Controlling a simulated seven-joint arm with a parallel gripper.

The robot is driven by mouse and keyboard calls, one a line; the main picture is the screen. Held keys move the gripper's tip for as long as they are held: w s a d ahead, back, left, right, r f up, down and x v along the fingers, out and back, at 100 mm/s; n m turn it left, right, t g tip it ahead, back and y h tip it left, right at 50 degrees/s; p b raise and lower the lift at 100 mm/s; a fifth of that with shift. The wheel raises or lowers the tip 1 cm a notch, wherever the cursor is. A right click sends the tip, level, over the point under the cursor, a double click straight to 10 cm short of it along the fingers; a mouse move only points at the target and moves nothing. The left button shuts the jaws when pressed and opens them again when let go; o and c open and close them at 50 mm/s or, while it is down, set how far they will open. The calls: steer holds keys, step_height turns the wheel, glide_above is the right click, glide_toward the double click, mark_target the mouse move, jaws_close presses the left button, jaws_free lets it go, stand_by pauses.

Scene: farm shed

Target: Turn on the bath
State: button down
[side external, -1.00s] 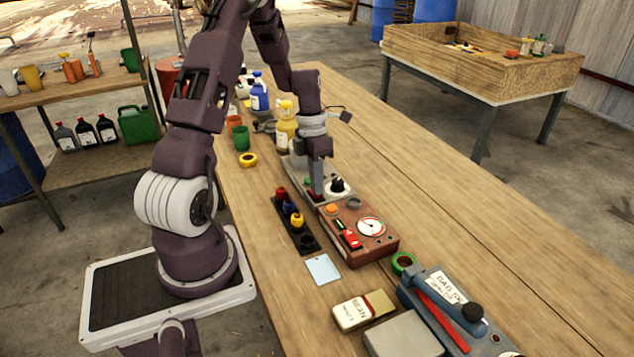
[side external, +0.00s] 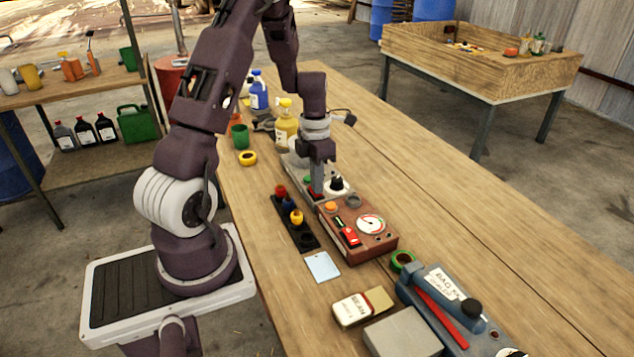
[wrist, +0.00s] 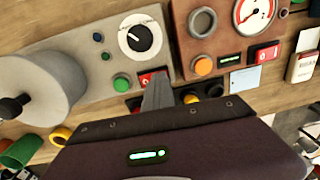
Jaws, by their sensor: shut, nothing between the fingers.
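The bath looks to be the grey unit (wrist: 75,42) with a round grey drum and black knob at its left end in the wrist view. Its panel carries a white dial with a black pointer (wrist: 140,37), a green button (wrist: 122,83) and a red switch (wrist: 147,79). In the side view the unit (side external: 294,160) is partly hidden behind my arm. My gripper (wrist: 157,90) is shut and empty. It points down, with its fingertips at the red switch and covering part of it. I cannot tell whether they touch it. The switch's position is unclear.
A brown box (side external: 358,247) with a gauge, orange button and its own red switch sits close beside the unit. A black strip (side external: 304,239) with coloured knobs lies nearby. A yellow spray bottle (side external: 286,125) stands behind. The table's right side is clear.

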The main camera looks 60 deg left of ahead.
steer(key=shift+s+a+f, duration=0.2)
steer(key=shift+a+f, duration=0.05)
steer(key=shift+a, duration=0.5)
steer(key=shift+r, duration=0.1)
step_height(320, 180, up, 14)
steer(key=d, duration=0.1)
steer(key=shift+w+r, duration=0.2)
steer(key=shift+a+h, duration=0.7)
steer(key=shift+a, duration=0.5)
steer(key=d+f, duration=0.1)
steer(key=f, duration=0.8)
steer(key=d+f, duration=0.1)
steer(key=f, duration=0.3)
steer(key=shift+d+f, duration=0.35)
steer(key=shift+f, duration=0.05)
